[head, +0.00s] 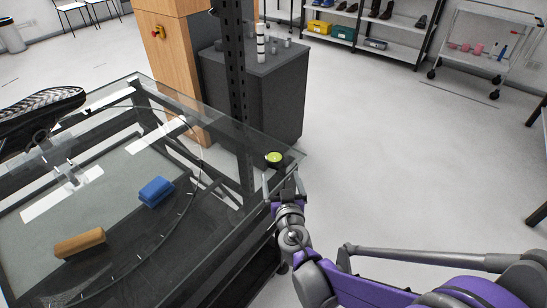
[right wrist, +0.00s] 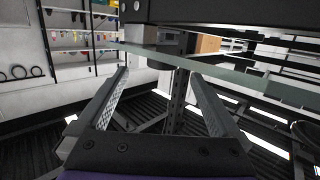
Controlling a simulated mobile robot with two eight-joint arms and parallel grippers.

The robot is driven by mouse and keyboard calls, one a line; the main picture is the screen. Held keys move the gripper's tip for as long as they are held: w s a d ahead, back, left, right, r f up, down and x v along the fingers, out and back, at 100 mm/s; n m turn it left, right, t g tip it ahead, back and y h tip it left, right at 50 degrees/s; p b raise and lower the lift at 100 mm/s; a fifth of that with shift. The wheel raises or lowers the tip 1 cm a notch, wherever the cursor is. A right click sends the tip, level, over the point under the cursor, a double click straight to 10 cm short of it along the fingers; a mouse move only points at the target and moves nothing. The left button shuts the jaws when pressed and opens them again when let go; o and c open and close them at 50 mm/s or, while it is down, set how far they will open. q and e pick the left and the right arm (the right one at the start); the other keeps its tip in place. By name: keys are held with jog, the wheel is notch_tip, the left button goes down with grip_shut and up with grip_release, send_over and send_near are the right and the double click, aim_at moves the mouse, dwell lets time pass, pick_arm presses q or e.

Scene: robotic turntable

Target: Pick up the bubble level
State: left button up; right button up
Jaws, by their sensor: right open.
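The bubble level (head: 274,157) is a small round disc with a yellow-green top and a dark rim. It sits at the right corner of the glass tabletop (head: 225,128) in the head view. My right gripper (head: 281,178) is just in front of it at the corner, apparently holding nothing. In the right wrist view my right gripper (right wrist: 158,75) has its two fingers wide apart, with the glass edge (right wrist: 225,75) ahead of them. I cannot clearly make out the bubble level in that view. My left gripper is not in view.
A blue block (head: 156,191) and a brown block (head: 80,243) lie on the turntable area. A dark post (head: 233,80) and grey cabinet (head: 280,90) stand behind the corner.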

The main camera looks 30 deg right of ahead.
aim_at(276, 164)
jog(key=shift+x, duration=1.1)
jog(key=x, duration=0.2)
jog(key=b+x, duration=0.1)
jog(key=x, duration=0.3)
jog(key=shift+w+a+r, duration=0.1)
jog(key=shift+a+r, duration=0.15)
jog(key=shift+r, duration=0.1)
jog(key=c, duration=1.4)
